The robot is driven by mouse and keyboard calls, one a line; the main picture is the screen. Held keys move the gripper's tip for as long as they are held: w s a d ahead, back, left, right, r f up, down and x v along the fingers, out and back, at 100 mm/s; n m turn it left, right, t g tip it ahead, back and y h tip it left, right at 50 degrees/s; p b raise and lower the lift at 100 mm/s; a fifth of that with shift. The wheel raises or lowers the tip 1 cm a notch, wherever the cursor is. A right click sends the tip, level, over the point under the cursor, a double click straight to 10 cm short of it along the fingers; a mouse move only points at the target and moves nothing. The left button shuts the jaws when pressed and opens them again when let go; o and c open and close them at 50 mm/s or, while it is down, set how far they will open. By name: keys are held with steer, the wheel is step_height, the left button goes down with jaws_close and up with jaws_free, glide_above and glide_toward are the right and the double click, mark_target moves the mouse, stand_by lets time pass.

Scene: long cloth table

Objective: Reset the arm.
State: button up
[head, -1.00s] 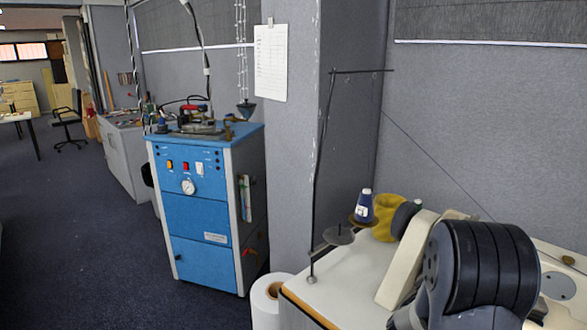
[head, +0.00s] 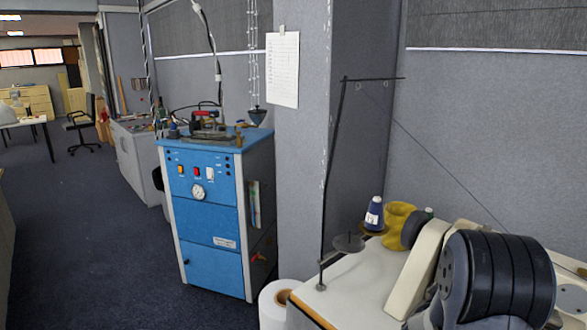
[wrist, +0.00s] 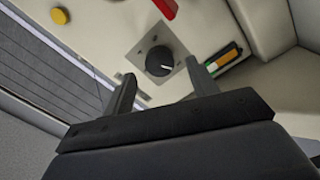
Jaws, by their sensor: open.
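My gripper (wrist: 160,70) shows in the wrist view, with its two dark fingers spread wide apart. It is open and nothing is held between the fingertips. Beyond the fingers is a round black knob (wrist: 159,61) on a square grey plate, set in a pale surface. I cannot tell how far the fingertips are from it.
In the head view, a white worktable (head: 345,292) carries a thread stand (head: 332,180), a blue thread cone (head: 374,214) and a yellow object (head: 399,217). A blue cabinet (head: 212,214) stands left of a grey pillar. Dark floor (head: 85,245) lies open at left.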

steer(key=v, duration=0.9)
steer(key=w+d+m+b, duration=0.3)
steer(key=d+m+b, duration=0.1)
steer(key=m, duration=0.8)
steer(key=w+d+m+b, duration=0.4)
steer(key=m+b, duration=0.2)
steer(key=m, duration=0.5)
steer(key=shift+w+d+r+m, duration=0.15)
steer(key=shift+d+m, duration=0.05)
steer(key=shift+m, duration=0.2)
